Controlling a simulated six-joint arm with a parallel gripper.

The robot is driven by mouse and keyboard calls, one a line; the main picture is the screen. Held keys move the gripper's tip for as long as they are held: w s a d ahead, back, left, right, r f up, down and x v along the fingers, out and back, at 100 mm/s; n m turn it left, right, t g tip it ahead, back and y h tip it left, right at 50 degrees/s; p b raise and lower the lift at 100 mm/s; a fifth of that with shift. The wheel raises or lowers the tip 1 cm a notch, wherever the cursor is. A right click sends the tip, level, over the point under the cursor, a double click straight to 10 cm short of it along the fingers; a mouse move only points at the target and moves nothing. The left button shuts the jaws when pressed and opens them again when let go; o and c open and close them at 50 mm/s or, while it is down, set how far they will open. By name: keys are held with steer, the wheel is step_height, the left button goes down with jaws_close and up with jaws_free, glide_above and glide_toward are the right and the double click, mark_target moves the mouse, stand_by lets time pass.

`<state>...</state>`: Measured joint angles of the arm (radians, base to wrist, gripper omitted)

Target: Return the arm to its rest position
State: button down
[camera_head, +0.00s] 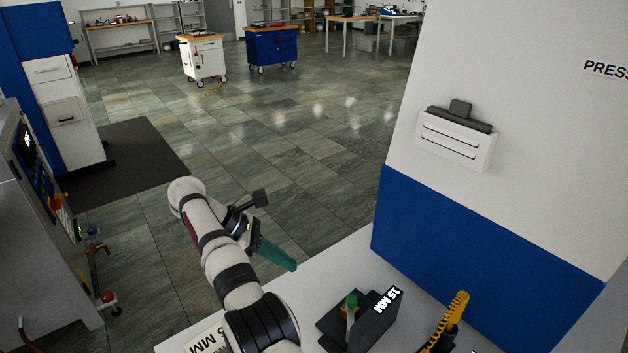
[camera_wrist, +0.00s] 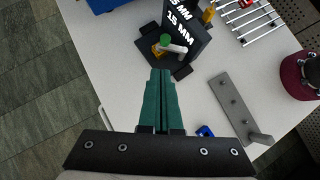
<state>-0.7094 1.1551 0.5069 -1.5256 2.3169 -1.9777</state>
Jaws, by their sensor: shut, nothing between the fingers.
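My gripper (camera_head: 278,254) has green fingers and is at the end of my white and black arm, in the middle of the head view. It is held in the air beyond the left edge of the white table (camera_head: 315,277), pointing right. In the wrist view my gripper (camera_wrist: 160,74) shows its two green fingers together, with nothing between them. Its base hides part of the table below.
A grey bar (camera_wrist: 235,105) lies on the table. A blue and white wall (camera_head: 480,235) rises at right. A machine (camera_head: 40,215) stands at left.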

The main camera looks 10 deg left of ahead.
steer(key=s+d+r+m+g+y, duration=0.1)
steer(key=s+d+r+m, duration=0.25)
steer(key=d, duration=0.25)
steer(key=s+d+r+m+g+y, duration=0.1)
steer(key=s+d+r+m+y, duration=0.1)
steer(key=d+r+m, duration=0.4)
steer(key=s+d+m+g+y, duration=0.1)
steer(key=s+d+m+y, duration=0.15)
steer(key=s, duration=0.35)
steer(key=s+d+m+y, duration=0.1)
steer(key=s+d+m, duration=0.25)
steer(key=s, duration=0.35)
steer(key=s+f+m+t+y, duration=0.1)
steer(key=s+f+m+y, duration=0.2)
steer(key=s+f+m, duration=0.4)
steer(key=s+m, duration=0.3)
steer(key=s, duration=0.5)
steer(key=shift+d+y, duration=0.25)
steer(key=shift+y, duration=0.1)
steer(key=shift+m, duration=0.25)
